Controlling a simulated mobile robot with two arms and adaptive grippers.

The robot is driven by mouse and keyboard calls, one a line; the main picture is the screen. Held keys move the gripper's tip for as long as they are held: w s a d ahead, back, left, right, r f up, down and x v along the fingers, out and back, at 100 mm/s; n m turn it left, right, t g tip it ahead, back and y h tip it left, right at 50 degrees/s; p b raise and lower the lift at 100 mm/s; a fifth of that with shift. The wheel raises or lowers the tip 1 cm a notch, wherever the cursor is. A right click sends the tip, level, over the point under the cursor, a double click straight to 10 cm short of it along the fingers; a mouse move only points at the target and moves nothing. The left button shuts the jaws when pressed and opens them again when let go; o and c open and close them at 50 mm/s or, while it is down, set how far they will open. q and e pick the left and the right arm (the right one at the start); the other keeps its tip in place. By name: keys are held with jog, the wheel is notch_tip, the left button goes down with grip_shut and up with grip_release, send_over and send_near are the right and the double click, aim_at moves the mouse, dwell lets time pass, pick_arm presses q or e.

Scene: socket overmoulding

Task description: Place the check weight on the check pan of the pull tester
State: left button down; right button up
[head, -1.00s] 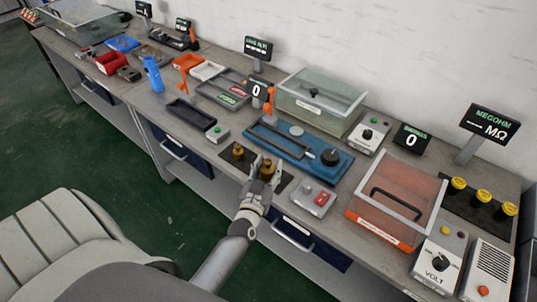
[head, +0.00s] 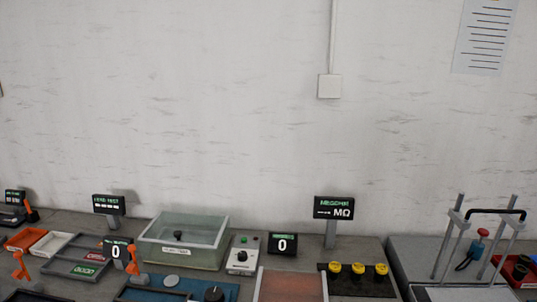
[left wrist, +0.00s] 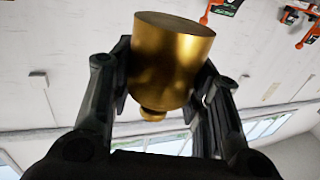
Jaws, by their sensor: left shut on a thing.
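A brass cylindrical check weight (left wrist: 174,52) with a small knob fills the middle of the left wrist view. My left gripper (left wrist: 163,82) is shut on it, with a dark finger on each side. The head view does not show this gripper or the weight. The blue bench unit (head: 136,294), which looks like the pull tester, is cut by the head view's bottom edge. A round grey disc (head: 171,280), apparently its check pan, is bare. A black knob (head: 214,294) and an orange clamp (head: 132,262) are on the unit. My right gripper is in neither view.
A clear-walled box (head: 183,241) stands behind the blue unit. A display reading 0 (head: 116,250) is to its left. Yellow-topped posts (head: 358,268) stand further right.

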pick_arm(q)
jog(key=s+d+r+m+h+b, duration=0.2)
jog(key=s+d+r+h+b, duration=0.2)
jog(key=s+d+r+b, duration=0.2)
jog(key=s+d+b, duration=0.2)
jog(key=s, duration=0.1)
jog(key=shift+s+d+r+m+t+b, duration=0.25)
jog(key=shift+r+m+t+b, duration=0.05)
jog(key=shift+r, duration=0.05)
dwell(1.2)
jog(key=w+a+f+n+y+p, duration=0.1)
jog(key=w+a+f+p, duration=0.1)
jog(key=w+a+p, duration=0.1)
jog(key=w+a+f+n+y+p, duration=0.1)
jog(key=w+a+f+y+p, duration=0.1)
jog(key=w+a+p, duration=0.1)
jog(key=w+a+f+n+y+p, duration=0.1)
jog(key=w+a+f+y+p, duration=0.1)
jog(key=w+a+p, duration=0.2)
jog(key=shift+w+f+g+p, duration=0.2)
jog(key=shift+w+g+p, duration=0.2)
jog(key=shift+p, duration=0.15)
jog(key=shift+w+a+f, duration=0.15)
jog(key=shift+a+f, duration=0.05)
jog(key=shift+a, duration=0.2)
